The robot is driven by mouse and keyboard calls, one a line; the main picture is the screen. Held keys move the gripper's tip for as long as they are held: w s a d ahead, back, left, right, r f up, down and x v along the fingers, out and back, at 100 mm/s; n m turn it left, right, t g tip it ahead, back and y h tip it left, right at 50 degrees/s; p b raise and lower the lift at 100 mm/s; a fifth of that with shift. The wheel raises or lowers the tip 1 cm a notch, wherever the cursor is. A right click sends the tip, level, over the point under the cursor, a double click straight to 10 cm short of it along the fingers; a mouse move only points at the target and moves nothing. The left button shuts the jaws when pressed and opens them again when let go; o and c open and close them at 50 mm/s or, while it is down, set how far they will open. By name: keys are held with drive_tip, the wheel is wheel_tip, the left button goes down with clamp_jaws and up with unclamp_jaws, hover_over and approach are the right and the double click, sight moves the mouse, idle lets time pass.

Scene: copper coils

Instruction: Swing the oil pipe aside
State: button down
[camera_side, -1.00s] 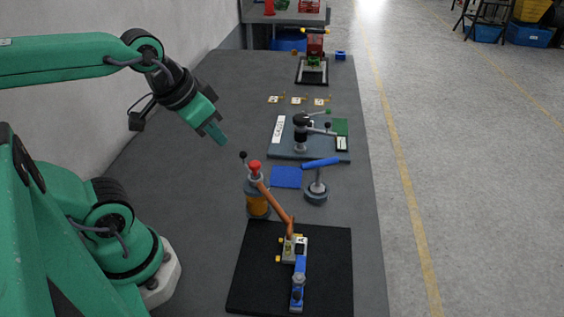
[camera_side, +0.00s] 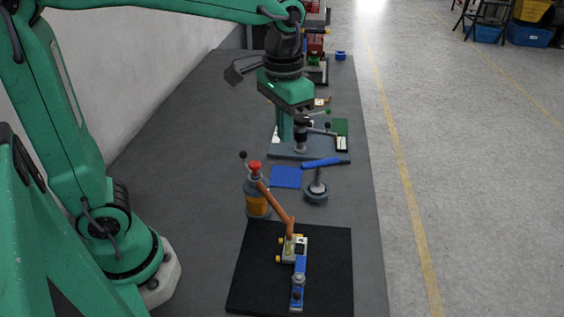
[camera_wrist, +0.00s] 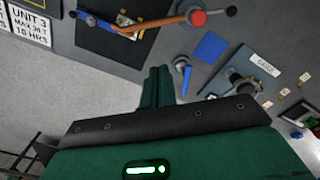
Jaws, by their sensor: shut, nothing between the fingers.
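The copper-coloured oil pipe (camera_side: 276,206) slants from the red-capped oil bottle (camera_side: 257,198) down to a small grey and yellow fixture (camera_side: 291,250) on the black mat (camera_side: 328,290). In the wrist view the pipe (camera_wrist: 158,23) lies at the top, with the red cap (camera_wrist: 197,18) near its right end. My gripper (camera_side: 285,137) points down, shut and empty, farther back along the bench than the pipe and apart from it. Its fingers (camera_wrist: 157,72) show together in the wrist view. In the side view they appear in front of the grey plate's left part.
A blue lever on a round stand (camera_side: 317,190) and a blue cloth (camera_side: 286,177) lie between my gripper and the bottle. A grey plate with a black clamp (camera_side: 301,135) is by my gripper. The bench left of the bottle is clear.

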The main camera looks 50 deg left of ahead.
sight(265, 192)
drive_tip(key=w+d+f+g, duration=0.2)
drive_tip(key=w+d, duration=0.2)
drive_tip(key=shift+d+f+y, duration=0.25)
drive_tip(key=shift+f+y, duration=0.05)
drive_tip(key=shift+f, duration=0.05)
drive_tip(key=shift+f, duration=0.1)
drive_tip(key=s+f, duration=0.5)
drive_tip(key=f, duration=0.6)
drive_tip(key=shift+s+a+f, duration=0.15)
drive_tip(key=shift+a, duration=0.25)
